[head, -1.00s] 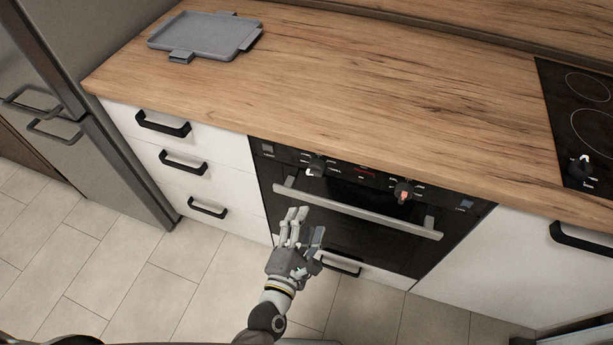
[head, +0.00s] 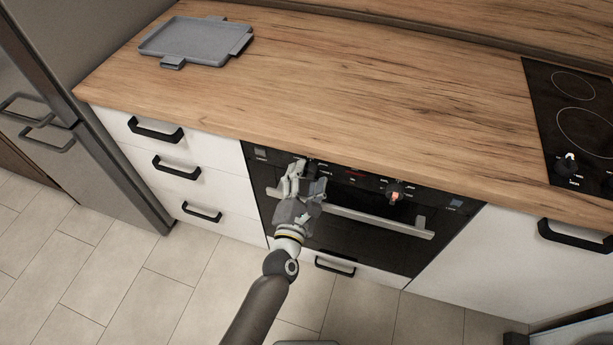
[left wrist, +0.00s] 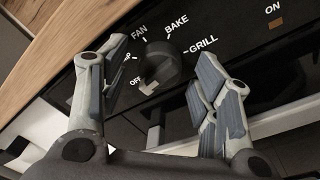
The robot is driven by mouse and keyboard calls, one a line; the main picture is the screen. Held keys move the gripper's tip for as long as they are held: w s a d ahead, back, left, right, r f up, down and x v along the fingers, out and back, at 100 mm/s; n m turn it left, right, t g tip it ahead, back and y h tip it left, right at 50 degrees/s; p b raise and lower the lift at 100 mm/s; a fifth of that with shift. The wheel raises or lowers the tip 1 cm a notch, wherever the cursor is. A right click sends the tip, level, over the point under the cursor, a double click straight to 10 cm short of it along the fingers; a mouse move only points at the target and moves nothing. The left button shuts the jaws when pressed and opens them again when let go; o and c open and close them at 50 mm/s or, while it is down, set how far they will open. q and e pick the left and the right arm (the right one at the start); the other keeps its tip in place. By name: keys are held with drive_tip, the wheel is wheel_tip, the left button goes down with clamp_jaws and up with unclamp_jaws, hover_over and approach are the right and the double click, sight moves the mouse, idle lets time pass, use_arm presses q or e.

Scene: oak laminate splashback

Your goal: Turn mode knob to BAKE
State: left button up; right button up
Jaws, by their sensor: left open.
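The mode knob (left wrist: 160,62) is dark and round with a white mark, set on the black oven panel in the left wrist view. Labels OFF, FAN, BAKE (left wrist: 177,23) and GRILL surround it; one more label is partly covered. Its white mark is at the lower left, close to OFF. My left gripper (head: 306,175) is open in front of the oven's left knob area, and hides the mode knob in the head view. In the left wrist view the open fingers (left wrist: 163,62) stand on either side of the knob, with no clear contact.
The oven handle bar (head: 380,220) runs just below the panel, near my left gripper. A second knob (head: 395,192) is to the right. The wooden counter (head: 340,80) overhangs above, with a grey tray (head: 195,42) and a black hob (head: 580,110).

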use_arm(q)
drive_tip(key=shift+w, duration=0.1)
drive_tip(key=shift+c, duration=0.5)
drive_tip(key=c, duration=0.9)
drive_tip(key=shift+c, duration=0.2)
